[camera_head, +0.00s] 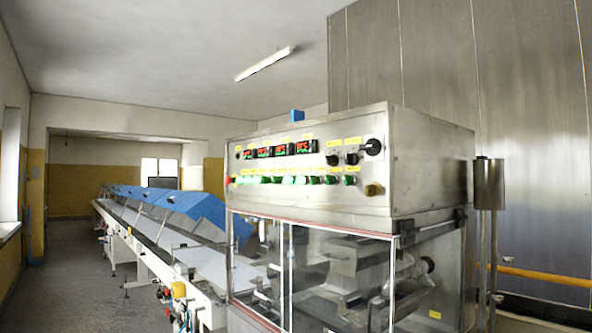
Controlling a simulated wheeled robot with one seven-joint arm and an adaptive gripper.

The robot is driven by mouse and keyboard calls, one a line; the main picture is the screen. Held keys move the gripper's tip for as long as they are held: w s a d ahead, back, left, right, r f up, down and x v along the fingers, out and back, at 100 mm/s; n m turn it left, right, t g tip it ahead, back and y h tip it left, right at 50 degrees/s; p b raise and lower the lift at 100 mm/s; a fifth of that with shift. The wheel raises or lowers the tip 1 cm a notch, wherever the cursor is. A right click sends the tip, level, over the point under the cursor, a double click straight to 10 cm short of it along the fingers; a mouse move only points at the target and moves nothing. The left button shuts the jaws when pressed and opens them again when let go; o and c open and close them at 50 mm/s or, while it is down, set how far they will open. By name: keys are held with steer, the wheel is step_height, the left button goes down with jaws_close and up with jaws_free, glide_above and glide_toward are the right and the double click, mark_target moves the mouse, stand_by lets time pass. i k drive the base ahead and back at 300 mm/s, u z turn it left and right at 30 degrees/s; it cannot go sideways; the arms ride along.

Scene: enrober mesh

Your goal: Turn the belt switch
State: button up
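The control panel (270,188) is a metal box on top of the enrober, facing left and toward me. On its right side are two small black knobs, one knob (332,160) beside another knob (352,158), and a larger black rotary switch (371,147) on a pale plate. Yellow labels sit above them, too small to read, so I cannot tell which one is the belt switch. A row of green buttons (301,180) runs below several red displays (283,149). A red button (227,181) is at the far left. My gripper is not in view.
The enrober's clear-windowed cabinet (257,256) stands below the panel. A long conveyor (150,254) with blue covers (196,208) runs away to the left. Metal wall panels (530,140) stand at right. The floor (70,290) at left is open.

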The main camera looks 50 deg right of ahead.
mark_target(287, 179)
steer(key=u, duration=0.6)
steer(key=i, duration=0.85)
steer(key=z, duration=2.9)
steer(key=i, duration=0.5)
steer(key=u, duration=0.05)
steer(key=k, duration=0.5)
steer(key=z, duration=0.9)
steer(key=k, duration=0.6)
steer(key=u, duration=0.15)
